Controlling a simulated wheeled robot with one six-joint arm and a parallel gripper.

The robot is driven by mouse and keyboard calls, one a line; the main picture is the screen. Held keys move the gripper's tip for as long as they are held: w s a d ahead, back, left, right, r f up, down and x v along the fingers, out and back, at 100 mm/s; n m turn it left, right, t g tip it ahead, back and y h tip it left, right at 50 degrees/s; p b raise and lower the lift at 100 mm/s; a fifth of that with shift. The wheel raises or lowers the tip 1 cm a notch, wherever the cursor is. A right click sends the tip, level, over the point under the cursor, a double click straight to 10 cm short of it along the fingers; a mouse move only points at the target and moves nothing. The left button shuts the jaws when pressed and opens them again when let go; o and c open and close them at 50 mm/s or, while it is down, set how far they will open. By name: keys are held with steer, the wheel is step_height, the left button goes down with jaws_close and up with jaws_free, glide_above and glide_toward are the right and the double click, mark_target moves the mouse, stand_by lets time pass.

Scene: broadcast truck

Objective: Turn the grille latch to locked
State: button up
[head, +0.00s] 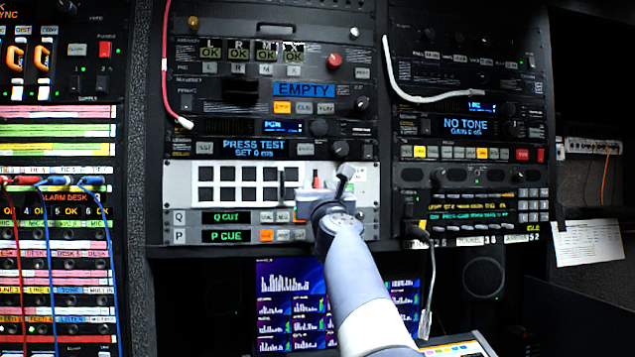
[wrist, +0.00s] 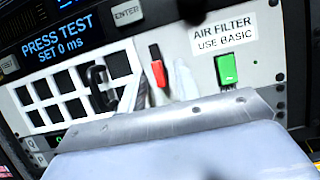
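The white air filter grille (head: 237,173) has rows of black square openings and a black pull handle (wrist: 97,90). It also shows in the wrist view (wrist: 52,117). A small red piece with a black end (wrist: 156,62) stands right of the openings. A green piece with a black end (wrist: 226,68) sits further right, under the air filter label. I cannot tell which part is the latch lever; pale upright shapes cover the area between red and green. My gripper (head: 322,194) is close in front of the grille's right part. Its grey body hides the lower panel, and its finger opening is unclear.
A red cable (head: 166,70) and a white cable (head: 430,98) hang in front. Monitors (head: 290,300) stand below.

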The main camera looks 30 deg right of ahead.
steer(key=shift+c, duration=0.2)
jaws_close()
steer(key=shift+n+y, duration=0.4)
steer(key=shift+n, duration=0.3)
stand_by(0.4)
steer(key=n+y, duration=0.1)
steer(key=n, duration=0.2)
steer(key=n+y+p, duration=0.1)
steer(key=n+y, duration=0.1)
steer(key=n, duration=0.1)
steer(key=n+y, duration=0.1)
steer(key=n, duration=0.2)
steer(key=shift+d+r+y, duration=0.15)
steer(key=shift+d+y, duration=0.15)
steer(key=n+y+p, duration=0.1)
steer(key=n, duration=0.2)
steer(key=n+g+y+p, duration=0.1)
steer(key=n+p, duration=0.1)
steer(key=n, duration=0.1)
steer(key=shift+r+n+g, duration=0.2)
steer(key=shift+n+g, duration=0.1)
steer(key=shift+n, duration=0.1)
steer(key=shift+n+g+y+p, duration=0.15)
steer(key=shift+n+g+p, duration=0.5)
steer(key=shift+n, duration=0.65)
steer(key=shift+n+g+y+p, duration=0.15)
steer(key=shift+n+g+p, duration=0.2)
steer(key=shift+n+p, duration=0.7)
steer(key=shift+n, duration=0.25)
